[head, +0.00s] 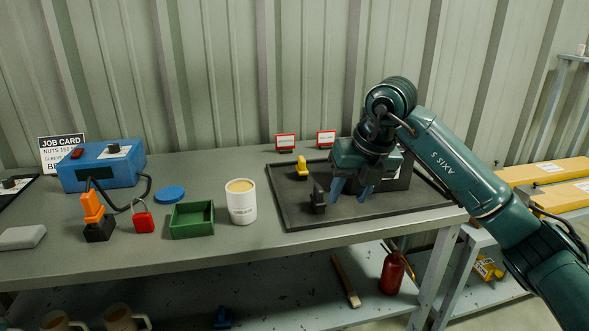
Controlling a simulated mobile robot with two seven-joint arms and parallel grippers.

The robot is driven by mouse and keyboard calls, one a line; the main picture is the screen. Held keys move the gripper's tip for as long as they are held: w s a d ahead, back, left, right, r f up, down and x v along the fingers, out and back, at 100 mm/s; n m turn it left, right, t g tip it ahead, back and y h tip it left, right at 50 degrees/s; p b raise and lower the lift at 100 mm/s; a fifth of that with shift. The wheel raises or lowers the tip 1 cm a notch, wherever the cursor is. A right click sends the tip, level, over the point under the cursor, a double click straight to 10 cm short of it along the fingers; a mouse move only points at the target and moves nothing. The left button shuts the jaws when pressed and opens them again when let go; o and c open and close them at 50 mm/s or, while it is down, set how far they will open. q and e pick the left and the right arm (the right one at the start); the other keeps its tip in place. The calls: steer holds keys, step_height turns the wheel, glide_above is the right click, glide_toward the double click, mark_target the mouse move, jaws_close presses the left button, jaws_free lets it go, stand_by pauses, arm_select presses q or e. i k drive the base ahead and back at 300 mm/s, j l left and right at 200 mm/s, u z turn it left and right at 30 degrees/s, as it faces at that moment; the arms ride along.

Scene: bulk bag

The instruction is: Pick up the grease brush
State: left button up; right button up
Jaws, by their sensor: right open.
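A brush with a long wooden handle (343,274) lies on the lower shelf under the workbench; its head is at the near end. It is the only brush I can make out. My right gripper (350,192) hangs over the dark tray on the bench top, fingers pointing down and apart, with nothing visible between them. It is well above and apart from the brush. A small black upright piece (318,200) stands just left of the fingers. My left gripper is not in view.
The dark tray (290,215) also holds a yellow piece (302,167). A white tub (241,203), green bin (192,220), red padlock (143,222) and blue box (104,166) stand left. A red bottle (392,273) is beside the brush; mugs (120,317) sit lower left.

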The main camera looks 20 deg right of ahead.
mark_target(302, 172)
steer(key=i, duration=1.1)
